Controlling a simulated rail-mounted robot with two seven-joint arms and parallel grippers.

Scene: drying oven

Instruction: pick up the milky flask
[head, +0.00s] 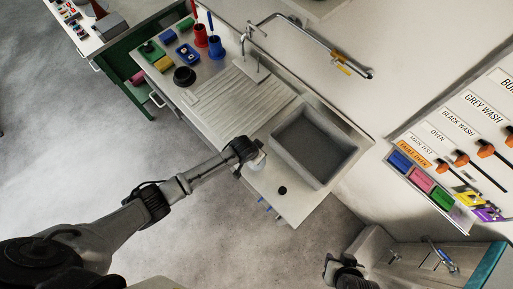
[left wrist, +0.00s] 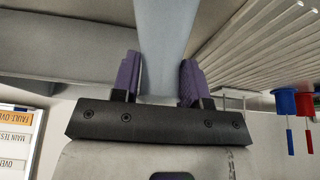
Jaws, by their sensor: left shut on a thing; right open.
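My left gripper (left wrist: 160,78) has its two purple fingers on either side of a smooth pale blue-white piece, which I take to be the milky flask (left wrist: 165,35), and is shut on it. My right gripper (head: 330,265) is open at the bottom edge, apart from the counter.
The sink basin (head: 314,147) lies just right of the left gripper, with a ribbed drainboard (head: 240,100) behind. A tap (head: 310,40) arches above. Red (head: 201,36) and blue (head: 216,47) cups stand at the back left. A labelled wall rack (head: 430,180) is at right.

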